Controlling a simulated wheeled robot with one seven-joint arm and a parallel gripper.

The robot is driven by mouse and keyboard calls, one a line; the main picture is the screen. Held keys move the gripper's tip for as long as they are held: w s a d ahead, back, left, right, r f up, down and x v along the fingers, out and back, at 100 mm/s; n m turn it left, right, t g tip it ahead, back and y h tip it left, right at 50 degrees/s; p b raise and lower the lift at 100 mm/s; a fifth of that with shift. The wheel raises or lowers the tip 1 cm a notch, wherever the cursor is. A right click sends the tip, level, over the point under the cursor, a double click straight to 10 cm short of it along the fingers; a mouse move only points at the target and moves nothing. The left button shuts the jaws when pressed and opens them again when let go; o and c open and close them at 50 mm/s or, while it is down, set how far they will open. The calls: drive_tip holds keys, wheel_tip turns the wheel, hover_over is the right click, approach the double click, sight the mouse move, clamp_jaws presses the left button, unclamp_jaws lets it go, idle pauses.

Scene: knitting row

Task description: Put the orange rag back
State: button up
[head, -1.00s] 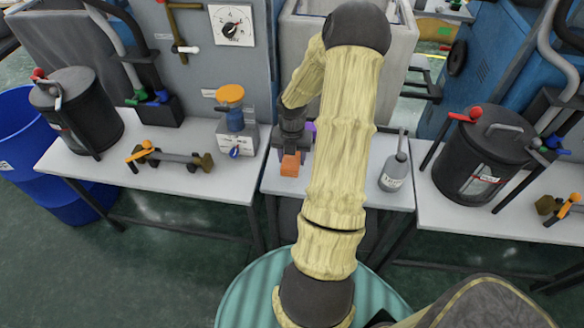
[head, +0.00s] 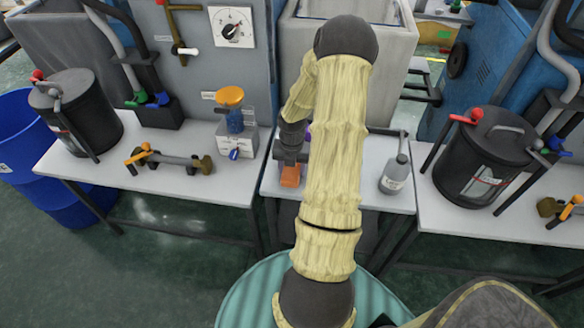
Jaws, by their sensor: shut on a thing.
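The orange rag (head: 291,177) shows as a small folded orange block just above or on the middle white table (head: 375,200); I cannot tell whether it touches the top. My gripper (head: 290,163) points down over the rag and is shut on it. My pale yellow sleeved arm covers much of the middle table, and the fingertips are small and partly hidden.
A grey bottle (head: 396,172) stands to the right on the middle table. A device with an orange cap (head: 230,97) and a valve bar (head: 168,160) are on the left table. Black canisters stand left (head: 75,110) and right (head: 485,155). A grey basin (head: 395,75) is behind.

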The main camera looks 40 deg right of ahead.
drive_tip(key=o, duration=1)
wheel_tip(320, 180, up, 12)
drive_tip(key=p, duration=0.2)
drive_tip(key=shift+p, duration=0.3)
